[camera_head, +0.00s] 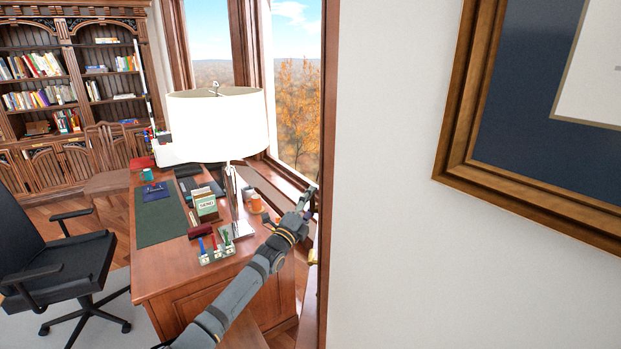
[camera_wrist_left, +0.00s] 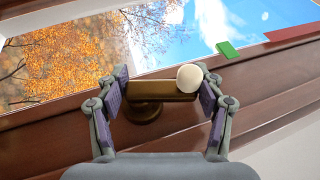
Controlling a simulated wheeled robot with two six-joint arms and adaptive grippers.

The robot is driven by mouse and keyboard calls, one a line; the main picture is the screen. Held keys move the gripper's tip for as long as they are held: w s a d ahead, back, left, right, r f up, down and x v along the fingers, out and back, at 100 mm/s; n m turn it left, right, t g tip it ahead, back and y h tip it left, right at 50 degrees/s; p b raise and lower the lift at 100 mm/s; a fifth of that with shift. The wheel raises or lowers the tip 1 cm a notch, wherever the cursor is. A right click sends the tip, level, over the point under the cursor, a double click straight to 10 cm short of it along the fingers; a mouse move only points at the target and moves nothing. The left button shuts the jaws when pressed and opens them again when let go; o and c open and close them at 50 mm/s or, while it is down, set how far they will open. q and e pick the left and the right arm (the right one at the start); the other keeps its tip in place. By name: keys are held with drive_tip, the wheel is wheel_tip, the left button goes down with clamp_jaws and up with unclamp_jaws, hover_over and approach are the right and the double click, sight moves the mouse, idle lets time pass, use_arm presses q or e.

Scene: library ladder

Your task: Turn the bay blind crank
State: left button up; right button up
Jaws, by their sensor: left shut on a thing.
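The bay blind crank shows in the left wrist view as a brass arm (camera_wrist_left: 160,89) on a round brass base (camera_wrist_left: 142,110), with a cream knob (camera_wrist_left: 189,77) at its right end. It is mounted on the brown wooden window frame. My left gripper (camera_wrist_left: 168,82) is shut on the crank, with one finger at each end of it and the knob against the right finger. In the head view my left gripper (camera_head: 305,200) is at the window's lower right edge, and the crank cannot be made out there. My right gripper is not in view.
A wooden desk (camera_head: 170,262) with a white lamp (camera_head: 218,122) and small items stands left of my left arm. A black chair (camera_head: 60,262) is further left. A white wall (camera_head: 400,220) with a framed picture (camera_head: 480,120) is close on the right.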

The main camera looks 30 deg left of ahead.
use_arm(q)
drive_tip(key=shift+w+r+n+g+p, duration=0.15)
drive_tip(key=shift+r+n+g+p, duration=0.2)
drive_tip(key=shift+g+p, duration=0.35)
drive_tip(key=shift+a+f, duration=0.1)
drive_tip(key=shift+f, duration=0.05)
drive_tip(key=g+b, duration=0.1)
drive_tip(key=b, duration=0.1)
drive_tip(key=shift+w+f+n+b, duration=0.15)
drive_tip(key=shift+n+b, duration=0.2)
drive_tip(key=shift+g+b, duration=0.3)
drive_tip(key=shift+g, duration=0.1)
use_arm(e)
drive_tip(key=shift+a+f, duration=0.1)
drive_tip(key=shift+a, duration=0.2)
use_arm(q)
drive_tip(key=o, duration=1.1)
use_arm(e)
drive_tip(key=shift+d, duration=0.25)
use_arm(q)
drive_tip(key=shift+o, duration=0.2)
